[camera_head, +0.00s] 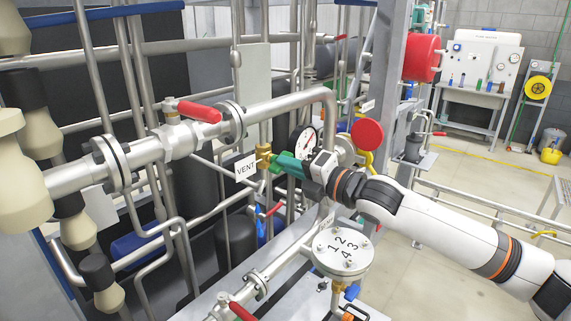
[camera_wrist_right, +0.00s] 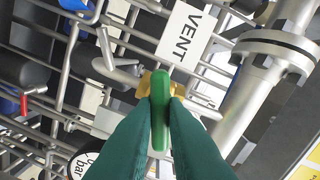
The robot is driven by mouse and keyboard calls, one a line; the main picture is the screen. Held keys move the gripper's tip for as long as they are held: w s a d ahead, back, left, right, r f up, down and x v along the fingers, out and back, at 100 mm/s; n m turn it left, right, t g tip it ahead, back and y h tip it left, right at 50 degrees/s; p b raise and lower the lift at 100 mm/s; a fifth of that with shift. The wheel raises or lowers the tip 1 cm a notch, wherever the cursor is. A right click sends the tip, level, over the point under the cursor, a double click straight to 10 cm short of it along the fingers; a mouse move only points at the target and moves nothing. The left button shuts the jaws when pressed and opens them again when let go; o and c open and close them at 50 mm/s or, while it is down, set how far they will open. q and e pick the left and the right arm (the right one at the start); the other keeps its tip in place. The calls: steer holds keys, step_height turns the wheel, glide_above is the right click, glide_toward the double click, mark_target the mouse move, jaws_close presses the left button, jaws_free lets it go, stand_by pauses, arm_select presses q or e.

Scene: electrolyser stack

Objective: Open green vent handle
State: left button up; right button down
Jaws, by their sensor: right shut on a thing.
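The green vent handle (camera_wrist_right: 160,108) shows in the right wrist view as a rounded upright lever in front of a brass valve body (camera_wrist_right: 147,84). A white VENT tag (camera_wrist_right: 184,36) hangs beside it. My right gripper (camera_wrist_right: 160,128) has its two green fingers closed on the handle from both sides. In the head view my right gripper (camera_head: 282,163) reaches in from the right to the brass valve (camera_head: 263,156), just right of the VENT tag (camera_head: 246,167). There its fingers largely hide the handle. My left gripper is not in view.
A thick steel pipe with a red-handled valve (camera_head: 200,111) runs above and left of my gripper. A pressure gauge (camera_head: 305,143) and a red disc (camera_head: 367,134) are close above the wrist. A round plate numbered 1 to 4 (camera_head: 343,250) lies below. Open floor (camera_head: 470,190) is at right.

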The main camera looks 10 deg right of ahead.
steer(key=n, duration=0.4)
steer(key=shift+n, duration=2.6)
steer(key=n, duration=0.3)
steer(key=shift+n, duration=0.3)
steer(key=c, duration=1.8)
jaws_free()
steer(key=shift+n, duration=0.3)
steer(key=o, duration=0.5)
